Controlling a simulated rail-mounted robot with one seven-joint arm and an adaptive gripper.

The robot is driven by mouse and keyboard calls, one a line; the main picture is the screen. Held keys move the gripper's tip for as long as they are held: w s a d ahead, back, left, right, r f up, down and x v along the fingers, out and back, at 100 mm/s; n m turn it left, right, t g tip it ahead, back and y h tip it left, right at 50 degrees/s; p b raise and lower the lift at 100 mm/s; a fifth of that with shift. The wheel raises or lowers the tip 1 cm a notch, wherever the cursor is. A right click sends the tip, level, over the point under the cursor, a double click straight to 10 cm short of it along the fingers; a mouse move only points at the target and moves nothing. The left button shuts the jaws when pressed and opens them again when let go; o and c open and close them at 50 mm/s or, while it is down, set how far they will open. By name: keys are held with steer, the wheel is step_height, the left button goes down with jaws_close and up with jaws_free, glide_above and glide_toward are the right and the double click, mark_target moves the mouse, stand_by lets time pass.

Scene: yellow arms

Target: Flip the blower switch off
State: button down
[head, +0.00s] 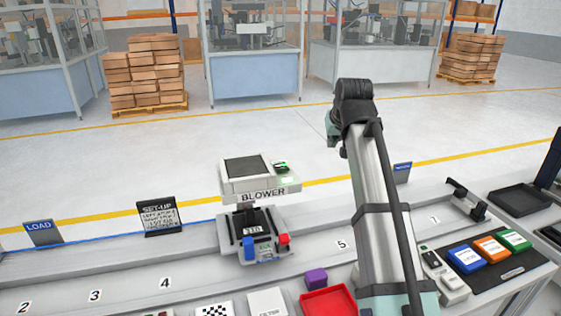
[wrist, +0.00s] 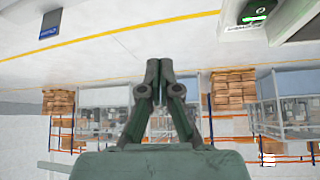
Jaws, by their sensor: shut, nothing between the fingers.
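The blower (head: 255,178) is a pale box with a dark top panel and a BLOWER label, raised over a lower unit. A small dark switch housing with a green lit part (head: 281,167) sits on its top right. In the wrist view, part of the blower (wrist: 292,18) shows at the upper right corner, with a green lit switch (wrist: 252,14). My gripper (wrist: 159,68) is shut and empty, apart from the blower and switch. In the head view I cannot make out its fingers. The switch's exact position is too small to tell.
Below the blower stands a unit with blue and red parts (head: 283,239). A SET-UP sign (head: 159,217) stands left of it. Blue, orange and green boxes (head: 490,247) sit right of my arm.

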steer(key=s+a+r+n, duration=0.1)
steer(key=s+a+r, duration=0.1)
steer(key=a, duration=0.4)
steer(key=s+a+r+n+y, duration=0.1)
steer(key=s+a+r, duration=0.1)
steer(key=a, duration=0.4)
steer(key=shift+s+n+g+y, duration=0.3)
steer(key=shift+s, duration=0.05)
steer(key=shift+w, duration=0.1)
steer(key=p, duration=0.2)
glide_above(282, 166)
steer(key=s, duration=0.1)
steer(key=f, duration=0.8)
steer(key=shift+s+d, duration=0.15)
steer(key=shift+d, duration=0.15)
steer(key=shift+s+d+f+p, duration=0.1)
steer(key=shift+s+f+p, duration=0.15)
steer(key=shift+f, duration=0.35)
steer(key=shift+s+d+f+p, duration=0.1)
steer(key=shift+f+p, duration=0.2)
steer(key=shift+f, duration=0.95)
